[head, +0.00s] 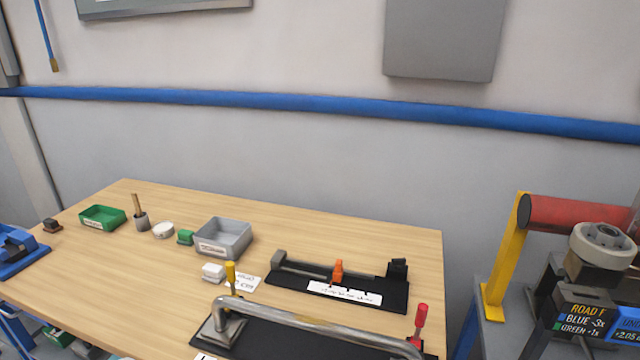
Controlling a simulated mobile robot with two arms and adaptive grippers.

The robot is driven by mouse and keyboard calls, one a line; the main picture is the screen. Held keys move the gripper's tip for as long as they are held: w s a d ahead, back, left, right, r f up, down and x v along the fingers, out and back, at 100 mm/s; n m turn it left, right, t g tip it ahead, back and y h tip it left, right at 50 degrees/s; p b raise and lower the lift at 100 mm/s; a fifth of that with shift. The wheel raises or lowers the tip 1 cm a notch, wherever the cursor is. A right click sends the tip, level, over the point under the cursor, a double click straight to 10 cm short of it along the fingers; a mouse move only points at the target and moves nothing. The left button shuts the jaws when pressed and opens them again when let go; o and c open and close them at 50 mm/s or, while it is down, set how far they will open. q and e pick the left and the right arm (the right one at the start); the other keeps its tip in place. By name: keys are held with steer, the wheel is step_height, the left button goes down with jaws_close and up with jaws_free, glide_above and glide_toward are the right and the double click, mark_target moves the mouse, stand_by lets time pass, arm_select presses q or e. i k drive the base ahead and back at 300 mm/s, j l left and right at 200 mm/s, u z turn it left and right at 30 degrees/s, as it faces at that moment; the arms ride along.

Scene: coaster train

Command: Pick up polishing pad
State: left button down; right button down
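I cannot tell for certain which item is the polishing pad. A small white block (213,272) lies on the wooden table next to a white written card (247,283). A small green block (185,237) sits against the left side of the grey bin (223,238). A round white tin or disc (163,230) lies to the left of the green block. A small dark block with a reddish base (52,226) lies at the table's far left. Neither of my grippers shows in the head view.
A green tray (102,218) and a brush in a cup (140,218) stand at the back left. A black fixture (340,282) and a bent grey pipe (320,316) occupy the front right. A yellow-framed stand (508,255) is beyond the right edge. The left middle of the table is clear.

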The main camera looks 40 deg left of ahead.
mark_target(215, 273)
steer(key=u, duration=2.05)
